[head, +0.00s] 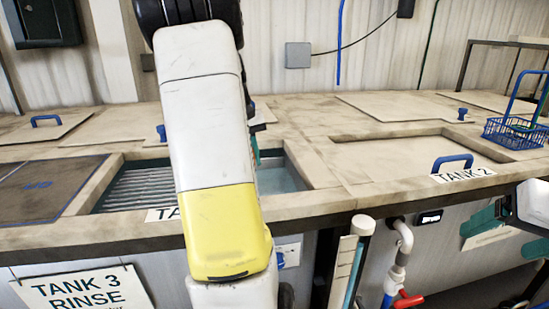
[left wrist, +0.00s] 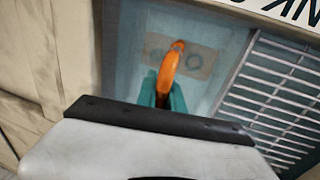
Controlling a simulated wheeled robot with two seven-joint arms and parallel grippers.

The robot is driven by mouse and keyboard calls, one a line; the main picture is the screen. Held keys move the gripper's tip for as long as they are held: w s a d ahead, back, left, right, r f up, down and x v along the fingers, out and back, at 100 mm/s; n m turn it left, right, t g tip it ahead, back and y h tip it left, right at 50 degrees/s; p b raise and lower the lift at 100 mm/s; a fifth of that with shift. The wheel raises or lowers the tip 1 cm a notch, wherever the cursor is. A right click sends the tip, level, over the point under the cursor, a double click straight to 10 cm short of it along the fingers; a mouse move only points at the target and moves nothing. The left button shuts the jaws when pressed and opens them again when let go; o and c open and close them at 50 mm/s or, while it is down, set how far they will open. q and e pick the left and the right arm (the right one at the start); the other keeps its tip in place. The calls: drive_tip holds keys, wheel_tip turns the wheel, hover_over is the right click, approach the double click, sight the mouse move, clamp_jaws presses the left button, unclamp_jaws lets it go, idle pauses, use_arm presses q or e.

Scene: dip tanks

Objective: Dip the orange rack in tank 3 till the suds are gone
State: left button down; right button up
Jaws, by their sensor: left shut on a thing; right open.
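In the left wrist view my left gripper (left wrist: 164,97) has its teal fingers shut on the orange handle (left wrist: 172,68) of the orange rack. The rack's body is mostly hidden by the gripper, and I cannot tell how deep it sits. Below is an open tank with pale water (left wrist: 125,60) and a slatted grating (left wrist: 275,90). In the head view my left arm covers the middle of this tank (head: 135,190) and hides the rack. A sign reading TANK 3 RINSE (head: 84,290) hangs in front. I see no clear suds. My right gripper (head: 492,228) is open and empty at right.
The tank 2 lid (head: 400,152) is shut, with a blue handle. A blue wire basket (head: 515,132) stands on the deck at far right. A dark panel (head: 45,187) lies left of the open tank. A pipe with a red valve (head: 408,299) is at the front.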

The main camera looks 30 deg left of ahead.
use_arm(q)
drive_tip(key=shift+w+d, duration=0.15)
drive_tip(key=w+d+v, duration=0.1)
drive_tip(key=v, duration=1)
drive_tip(key=w+d+r+v, duration=0.1)
drive_tip(key=w+d+v, duration=0.1)
drive_tip(key=v, duration=0.8)
drive_tip(key=shift+r, duration=0.4)
drive_tip(key=shift+s+d, duration=0.1)
drive_tip(key=shift+d, duration=0.05)
